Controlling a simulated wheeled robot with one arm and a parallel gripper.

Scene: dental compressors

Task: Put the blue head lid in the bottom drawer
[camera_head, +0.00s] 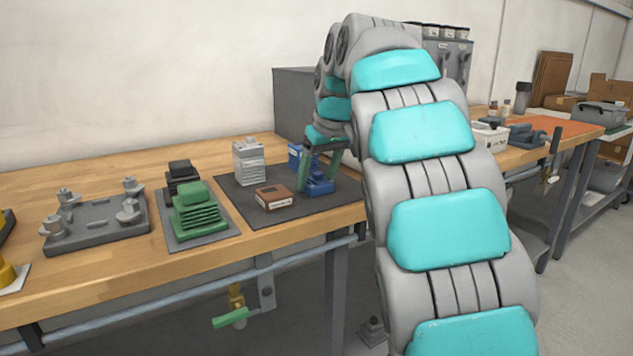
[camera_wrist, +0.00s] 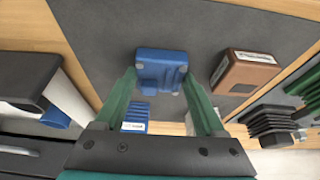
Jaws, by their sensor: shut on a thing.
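The blue head lid (camera_wrist: 162,66) is between the two green fingers of my gripper (camera_wrist: 160,76) in the wrist view, with a fingertip at each side. In the head view the lid (camera_head: 320,186) is low over the dark mat; I cannot tell whether it touches it. My gripper (camera_head: 321,165) points down and is shut on the lid. A separate blue finned block (camera_head: 296,155) stands just behind, also in the wrist view (camera_wrist: 135,116). A grey cabinet (camera_head: 292,100) stands at the back, partly hidden by my arm. The bottom drawer cannot be made out clearly.
A brown box (camera_head: 274,198) and a grey finned block (camera_head: 249,160) are on the dark mat (camera_head: 238,200) left of the lid. Green and black finned parts (camera_head: 198,212) and a grey tray (camera_head: 95,224) are farther left. The workbench front edge is close.

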